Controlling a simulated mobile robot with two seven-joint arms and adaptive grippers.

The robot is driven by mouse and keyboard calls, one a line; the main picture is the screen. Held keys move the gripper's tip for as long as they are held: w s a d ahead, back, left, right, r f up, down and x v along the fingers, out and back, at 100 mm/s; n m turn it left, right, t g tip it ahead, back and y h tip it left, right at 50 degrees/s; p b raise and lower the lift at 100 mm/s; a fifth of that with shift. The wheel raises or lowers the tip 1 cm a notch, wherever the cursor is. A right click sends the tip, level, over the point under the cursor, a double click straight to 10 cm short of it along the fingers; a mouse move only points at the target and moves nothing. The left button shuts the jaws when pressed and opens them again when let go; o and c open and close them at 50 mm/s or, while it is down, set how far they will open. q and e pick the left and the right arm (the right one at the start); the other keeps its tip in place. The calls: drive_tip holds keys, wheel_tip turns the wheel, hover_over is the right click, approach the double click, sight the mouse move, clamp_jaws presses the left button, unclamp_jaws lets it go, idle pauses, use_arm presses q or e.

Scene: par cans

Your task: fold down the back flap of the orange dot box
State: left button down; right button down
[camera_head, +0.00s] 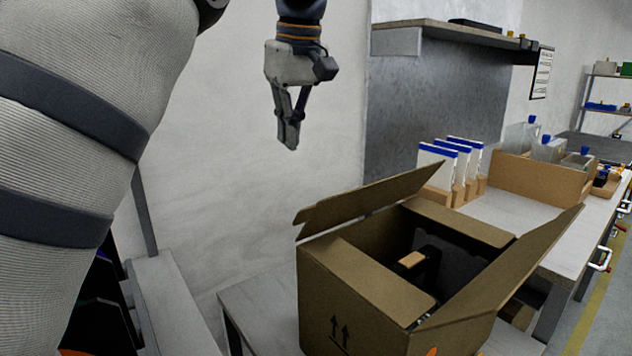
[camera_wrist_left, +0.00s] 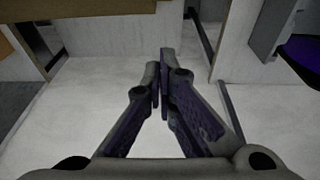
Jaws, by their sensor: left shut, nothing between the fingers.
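The open cardboard box (camera_head: 345,305) stands on a grey table in the head view, with part of an orange dot (camera_head: 432,352) at the picture's bottom edge. Its back flap (camera_head: 365,203), opposite the dot side, stands up at a slant. The flap on the dot side (camera_head: 515,265) is also raised and leans outward. The two other flaps, near left (camera_head: 368,275) and far right (camera_head: 460,222), lie about flat over the opening. My left gripper (camera_head: 290,145) is shut and empty, above and left of the back flap, apart from it. Its closed fingers show in the wrist view (camera_wrist_left: 160,90).
A dark object with a tan top (camera_head: 412,260) sits inside the box. Behind are white-and-blue packs (camera_head: 438,165) and a cardboard tray (camera_head: 540,178) on a bench. A grey shelf unit (camera_head: 430,95) stands behind the box. The pale wall (camera_head: 230,190) is behind my gripper.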

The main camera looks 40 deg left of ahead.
use_arm(q)
drive_tip(key=s+d+p+x, duration=0.1)
drive_tip(key=d+x, duration=0.1)
drive_tip(key=x, duration=0.8)
drive_tip(key=shift+d+f, duration=0.35)
drive_tip(key=shift+f, duration=0.05)
use_arm(e)
drive_tip(key=shift+w+a+r+t, duration=0.15)
drive_tip(key=shift+w+r, duration=0.2)
drive_tip(key=shift+w, duration=0.2)
drive_tip(key=shift+w+a+r+t, duration=0.1)
drive_tip(key=shift+w+r+t, duration=0.05)
drive_tip(key=shift+w+r, duration=0.3)
drive_tip(key=shift+f, duration=0.1)
